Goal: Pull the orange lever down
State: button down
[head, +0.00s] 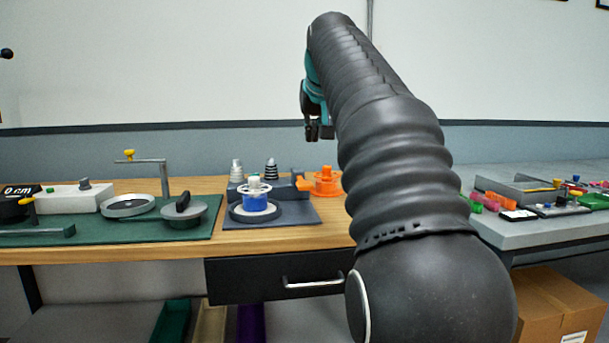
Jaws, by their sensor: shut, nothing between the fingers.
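My gripper (318,132) hangs fingers down above the back of the wooden bench, in front of the pale wall, partly behind my arm. It is shut and holds nothing. No orange lever can be made out for certain. An orange piece with a raised knob and a side arm (325,181) stands on the bench below my gripper, clearly apart from it. I cannot tell whether this is the lever. My arm covers the middle right of the view and may hide more.
A blue-and-white round part (256,200) stands on a dark plate. A green mat (110,232) on the left carries round dishes and a bent post with a yellow knob (129,155). A grey table (540,228) on the right holds small coloured items. A cardboard box (560,305) sits below.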

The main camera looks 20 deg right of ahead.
jog(key=b, duration=0.1)
send_over(305, 182)
jog(key=s, duration=0.3)
jog(key=f, duration=0.6)
jog(key=shift+w+a+f, duration=0.2)
jog(key=shift+a+f, duration=0.15)
jog(key=shift+a, duration=0.05)
jog(key=f, duration=0.1)
jog(key=f+b, duration=0.1)
jog(key=f, duration=0.1)
jog(key=shift+w+d+f, duration=0.1)
jog(key=shift+w, duration=0.1)
jog(key=shift+f, duration=0.6)
jog(key=shift+f, duration=0.1)
